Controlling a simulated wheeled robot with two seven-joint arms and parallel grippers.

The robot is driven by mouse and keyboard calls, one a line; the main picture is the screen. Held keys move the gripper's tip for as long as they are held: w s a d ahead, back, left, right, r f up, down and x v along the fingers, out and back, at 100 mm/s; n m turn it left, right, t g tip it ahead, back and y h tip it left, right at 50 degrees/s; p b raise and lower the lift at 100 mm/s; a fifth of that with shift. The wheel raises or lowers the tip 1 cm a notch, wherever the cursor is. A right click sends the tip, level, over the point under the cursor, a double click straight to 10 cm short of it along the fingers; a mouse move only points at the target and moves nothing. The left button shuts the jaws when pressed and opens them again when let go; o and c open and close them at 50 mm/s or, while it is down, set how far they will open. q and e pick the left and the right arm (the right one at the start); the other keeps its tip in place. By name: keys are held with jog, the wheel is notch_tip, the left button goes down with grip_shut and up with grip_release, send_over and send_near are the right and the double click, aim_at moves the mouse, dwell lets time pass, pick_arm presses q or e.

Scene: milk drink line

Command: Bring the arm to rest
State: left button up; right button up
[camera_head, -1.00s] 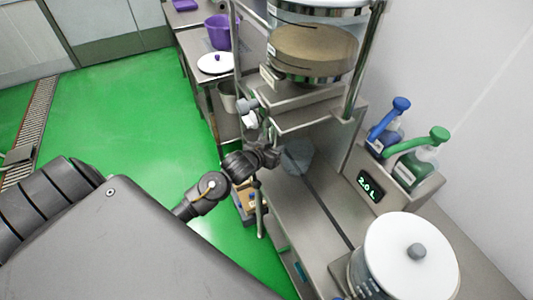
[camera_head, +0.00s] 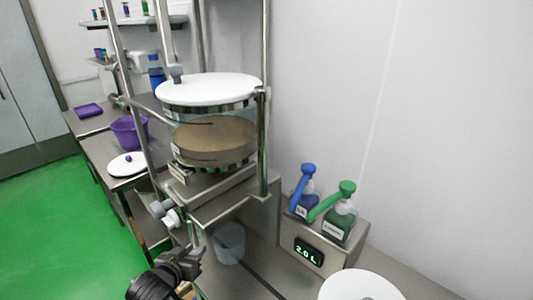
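My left gripper (camera_head: 190,262) shows at the bottom of the head view, dark and partly cut off by the frame's lower edge. It is beside the steel counter, to the left of a translucent cup (camera_head: 230,244). A gap shows between the gripper and the cup, and the cup stands on the counter below the dispenser. Whether the fingers are open or shut is too small to tell. My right gripper is not in view.
A tank (camera_head: 214,140) with a white lid stands on a steel frame above the counter. A blue-topped pump bottle (camera_head: 303,190) and a green-topped one (camera_head: 340,212) stand by a "2.0 L" display (camera_head: 309,251). A white lid (camera_head: 358,287) is at bottom right.

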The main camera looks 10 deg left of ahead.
pick_arm(q)
jog(key=s+d+f+m+g, duration=0.1)
jog(key=s+d+f+g, duration=0.15)
jog(key=s, duration=0.55)
jog(key=s+d+f+m+g, duration=0.15)
jog(key=s+f+g, duration=0.25)
jog(key=s, duration=0.5)
jog(key=s+d+f+m+g, duration=0.1)
jog(key=s+d+f+g, duration=0.2)
jog(key=s, duration=0.5)
notch_tip(320, 180, down, 32)
jog(key=s+g+b, duration=0.1)
jog(key=s+b, duration=0.1)
jog(key=b, duration=0.2)
jog(key=s+a+f+g+b, duration=0.1)
jog(key=s+a+f+b, duration=0.1)
jog(key=s+f, duration=1.4)
jog(key=shift+a+f+b, duration=0.4)
jog(key=shift+f+b, duration=0.1)
jog(key=shift+f, duration=0.05)
jog(key=shift+g, duration=0.25)
